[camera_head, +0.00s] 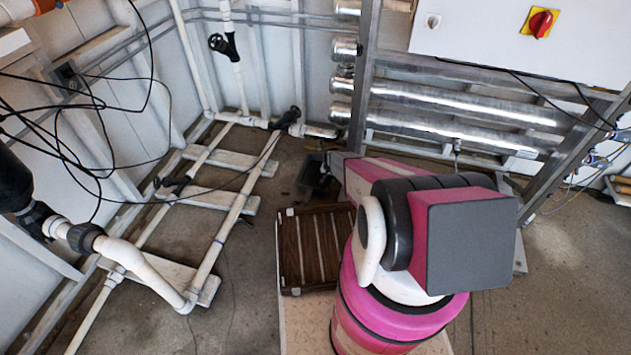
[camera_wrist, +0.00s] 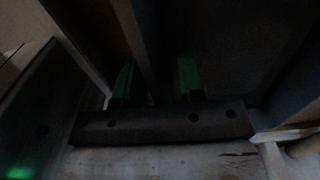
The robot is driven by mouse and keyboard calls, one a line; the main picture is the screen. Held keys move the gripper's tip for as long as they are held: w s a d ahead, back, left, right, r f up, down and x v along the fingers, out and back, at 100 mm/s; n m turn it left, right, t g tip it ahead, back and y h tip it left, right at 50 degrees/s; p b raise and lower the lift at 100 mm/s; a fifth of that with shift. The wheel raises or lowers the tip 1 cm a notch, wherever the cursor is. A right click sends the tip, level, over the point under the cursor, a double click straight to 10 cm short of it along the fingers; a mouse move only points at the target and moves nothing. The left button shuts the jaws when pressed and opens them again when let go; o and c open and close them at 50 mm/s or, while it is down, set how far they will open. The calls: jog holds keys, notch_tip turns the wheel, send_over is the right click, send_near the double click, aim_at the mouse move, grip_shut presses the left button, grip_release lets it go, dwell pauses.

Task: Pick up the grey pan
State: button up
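A dark grey open-topped thing, which looks like the grey pan (camera_head: 312,178), is on the floor just beyond the brown slatted crate in the head view. My arm hides its right part. My gripper is down at it, but its fingers cannot be made out in the head view. In the dark wrist view my gripper (camera_wrist: 156,80) shows two green-tipped fingers standing apart. A thin, paler upright edge (camera_wrist: 143,35), perhaps the pan's wall, runs down between them. I cannot tell whether either finger touches it.
The brown slatted crate (camera_head: 305,262) is close beside my arm. White pipes (camera_head: 222,240) on pale blocks run along the left floor. A metal frame (camera_head: 361,80) with silver tubes (camera_head: 470,103) stands behind. Black cables (camera_head: 70,130) hang at left. Floor at right (camera_head: 570,250) is clear.

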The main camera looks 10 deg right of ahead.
grip_shut()
dwell(1.4)
